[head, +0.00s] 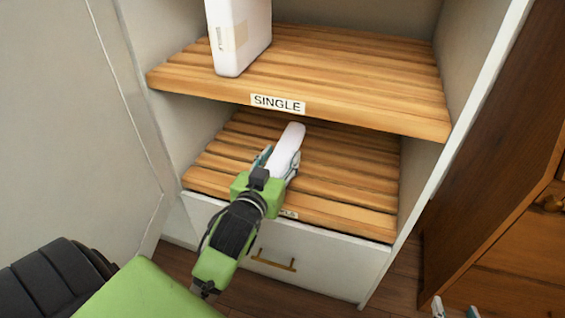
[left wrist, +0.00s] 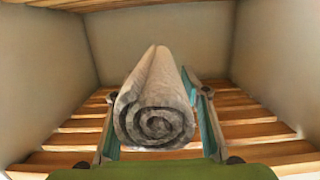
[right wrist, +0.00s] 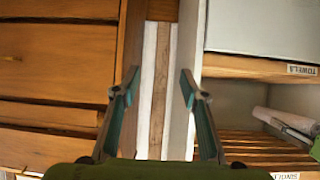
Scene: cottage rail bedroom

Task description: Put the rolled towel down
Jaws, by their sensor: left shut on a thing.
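The rolled towel (head: 289,146) is a pale roll lying lengthwise between the fingers of my left gripper (head: 277,166), over the lower slatted shelf (head: 350,180) of the cabinet. In the left wrist view the towel (left wrist: 153,112) shows its grey spiral end, with a finger of the left gripper (left wrist: 158,105) along each side. I cannot tell whether its underside touches the slats. My right gripper (right wrist: 157,90) is open and empty, outside the cabinet. Its fingertips also show at the lower right of the head view (head: 456,310).
The upper shelf (head: 350,70), labelled SINGLE, overhangs the lower one and carries a white upright package (head: 238,35). A white drawer front (head: 325,262) with a brass handle lies below. A brown wooden dresser (head: 510,230) stands to the right. The lower shelf has bare slats around the towel.

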